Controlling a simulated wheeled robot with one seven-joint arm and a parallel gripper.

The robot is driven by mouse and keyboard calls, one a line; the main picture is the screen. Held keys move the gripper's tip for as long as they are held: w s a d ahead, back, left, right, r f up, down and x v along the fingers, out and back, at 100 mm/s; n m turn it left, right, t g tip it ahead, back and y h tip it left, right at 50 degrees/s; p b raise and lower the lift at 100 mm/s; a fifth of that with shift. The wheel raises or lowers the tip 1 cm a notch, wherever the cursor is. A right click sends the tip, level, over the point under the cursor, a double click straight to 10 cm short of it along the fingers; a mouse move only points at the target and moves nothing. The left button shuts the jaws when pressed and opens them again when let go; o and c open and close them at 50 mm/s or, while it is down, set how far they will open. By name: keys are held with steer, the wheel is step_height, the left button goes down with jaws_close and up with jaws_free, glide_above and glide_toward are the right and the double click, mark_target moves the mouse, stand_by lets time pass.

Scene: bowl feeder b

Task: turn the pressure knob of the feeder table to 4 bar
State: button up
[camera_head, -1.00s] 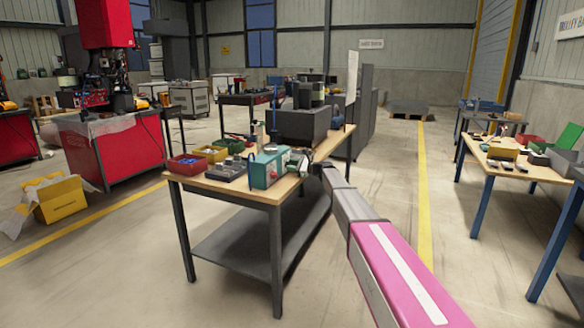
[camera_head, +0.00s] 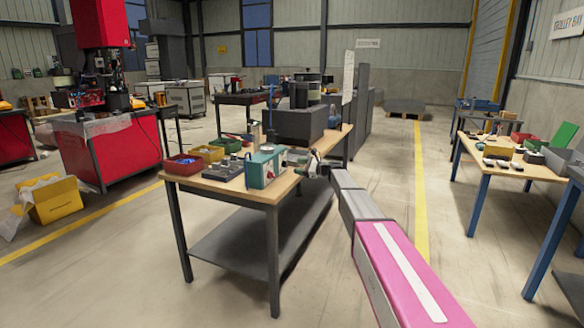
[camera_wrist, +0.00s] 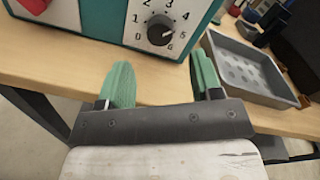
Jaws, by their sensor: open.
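The feeder's teal control box (camera_head: 264,168) with a pale front stands near the front edge of a wooden-topped table (camera_head: 225,193). In the wrist view, its dark round pressure knob (camera_wrist: 160,31) sits on a dial with printed numbers from 0 to 6. I cannot tell for sure which number the knob points at. My gripper (camera_wrist: 162,76) is open and empty, its two green fingers spread apart below the knob in the picture and not touching it. In the head view, my gripper (camera_head: 301,159) is small, just right of the box.
A grey tray (camera_wrist: 278,98) lies right of the box in the wrist view. A red part (camera_wrist: 33,5) shows on the box front at upper left. Red (camera_head: 182,166), yellow (camera_head: 207,153) and green bins stand on the table. Open floor lies in front of the table.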

steer(key=shift+v, duration=2.5)
steer(key=shift+s, duration=0.1)
steer(key=s+d+f+n+g+h, duration=0.1)
steer(key=s+d+f+n+h, duration=0.15)
steer(key=s+f, duration=0.5)
steer(key=s+d+f+n+g+h, duration=0.1)
steer(key=s+d+f+n+h, duration=0.3)
steer(key=s, duration=0.7)
steer(key=s+f+n+g+h, duration=0.1)
steer(key=s+f+n+h, duration=0.1)
steer(key=s+f, duration=0.6)
steer(key=s+d+f+n+h, duration=0.1)
steer(key=s+d+n+h, duration=0.1)
steer(key=s+d, duration=0.2)
steer(key=s+d+f+n+g+h, duration=0.1)
steer(key=s+d+f+n+h, duration=0.1)
steer(key=s, duration=0.9)
steer(key=s+d+f+n+g+h, duration=0.1)
steer(key=s+d+f+n+h, duration=0.1)
steer(key=s+d, duration=0.4)
steer(key=shift+s+n+h, duration=0.55)
steer(key=shift+s+h, duration=0.45)
steer(key=shift+h, duration=0.15)
